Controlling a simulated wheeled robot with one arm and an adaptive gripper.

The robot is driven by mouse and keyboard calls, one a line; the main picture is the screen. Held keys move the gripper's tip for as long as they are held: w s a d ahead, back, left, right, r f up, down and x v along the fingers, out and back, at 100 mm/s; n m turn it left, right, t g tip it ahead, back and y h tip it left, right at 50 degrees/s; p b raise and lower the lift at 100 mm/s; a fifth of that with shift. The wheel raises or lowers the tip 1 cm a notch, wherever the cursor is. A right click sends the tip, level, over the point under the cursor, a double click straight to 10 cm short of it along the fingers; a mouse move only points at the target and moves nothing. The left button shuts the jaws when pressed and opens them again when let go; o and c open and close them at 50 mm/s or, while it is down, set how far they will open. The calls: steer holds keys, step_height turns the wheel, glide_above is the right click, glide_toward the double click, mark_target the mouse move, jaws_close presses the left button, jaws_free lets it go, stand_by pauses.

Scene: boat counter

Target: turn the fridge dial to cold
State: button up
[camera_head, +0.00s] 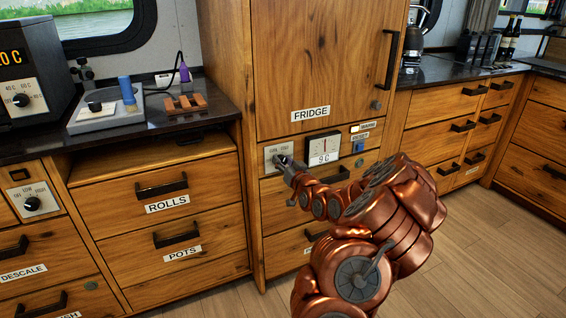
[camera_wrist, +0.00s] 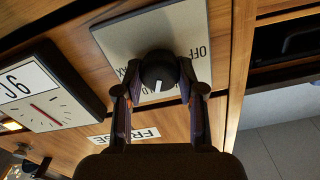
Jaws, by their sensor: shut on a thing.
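The fridge dial is a black round knob (camera_wrist: 158,68) with a white pointer line, on a pale plate (camera_wrist: 115,36) that also shows in the head view (camera_head: 269,153). My gripper (camera_wrist: 159,76) is shut on the knob, one finger on each side; it also shows in the head view (camera_head: 284,160). In the upside-down wrist view, OFF is to the right of the knob and MAX to the left. The pointer aims at the picture's bottom, toward lettering between them that is partly hidden. The gauge (camera_head: 323,148) beside the plate reads 9 C, with a red needle.
The FRIDGE door (camera_head: 325,60) above is closed. A blue switch (camera_head: 359,146) and a lit indicator (camera_head: 355,128) lie right of the gauge. A drawer handle (camera_head: 328,175) sits just below. Another dial (camera_head: 32,203) is at the far left. Floor is clear at right.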

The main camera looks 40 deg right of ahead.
steer(key=shift+f+m, duration=0.1)
steer(key=shift+m, duration=0.4)
steer(key=o, duration=1.1)
steer(key=shift+o, duration=0.2)
steer(key=shift+s, duration=0.1)
steer(key=v, duration=1.1)
steer(key=shift+s+a, duration=0.15)
steer(key=shift+s, duration=0.2)
